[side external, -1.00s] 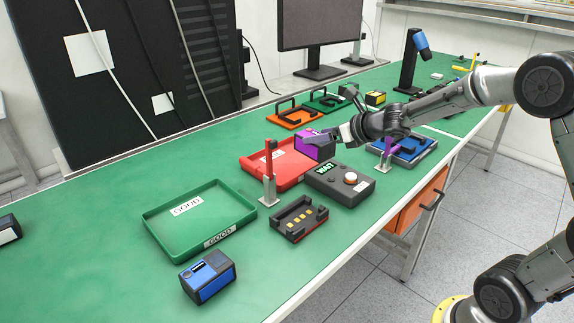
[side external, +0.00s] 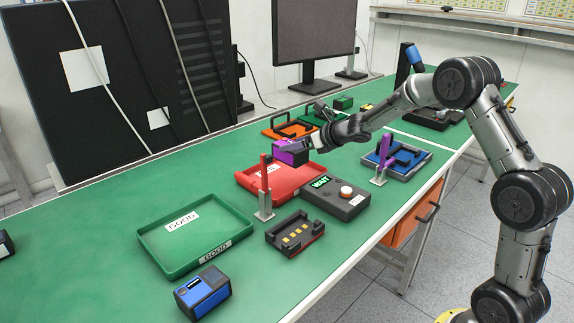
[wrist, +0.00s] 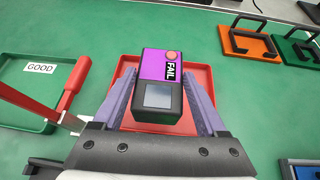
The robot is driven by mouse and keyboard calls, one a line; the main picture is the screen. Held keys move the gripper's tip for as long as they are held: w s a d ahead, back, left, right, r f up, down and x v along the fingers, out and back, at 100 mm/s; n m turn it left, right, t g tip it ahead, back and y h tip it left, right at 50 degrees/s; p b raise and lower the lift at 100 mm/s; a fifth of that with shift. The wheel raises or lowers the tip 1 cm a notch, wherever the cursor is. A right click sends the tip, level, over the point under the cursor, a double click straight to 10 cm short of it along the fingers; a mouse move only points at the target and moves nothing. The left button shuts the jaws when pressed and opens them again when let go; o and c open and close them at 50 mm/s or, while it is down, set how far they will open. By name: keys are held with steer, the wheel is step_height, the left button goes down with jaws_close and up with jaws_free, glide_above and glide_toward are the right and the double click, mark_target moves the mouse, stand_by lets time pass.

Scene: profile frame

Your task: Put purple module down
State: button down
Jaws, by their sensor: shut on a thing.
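The purple module (side external: 291,152) is a black and purple block held in my gripper (side external: 311,149) above the red tray (side external: 297,183). In the wrist view the module (wrist: 158,62) sits between my two fingers and shows a FAIL label, a round button and a small grey screen. The red tray (wrist: 203,88) shows below and around it in that view. My gripper is shut on the module. The module looks clear of the tray floor, but its exact height is hard to tell.
A red lever post (side external: 264,187) stands at the tray's left corner. A grey WAIT box (side external: 337,198), a dark cradle (side external: 295,236), a green GOOD tray (side external: 197,226) and a blue module (side external: 204,292) are nearby. Orange and green frames (side external: 290,128) lie behind.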

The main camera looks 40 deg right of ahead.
steer(key=w+f, duration=0.2)
steer(key=f, duration=0.1)
steer(key=w+f, duration=0.2)
steer(key=shift+d, duration=0.4)
steer(key=shift+w+d+f, duration=0.1)
steer(key=shift+w+f, duration=0.1)
steer(key=shift+f, duration=1.6)
steer(key=shift+f, duration=0.1)
jaws_free()
steer(key=shift+f, duration=0.1)
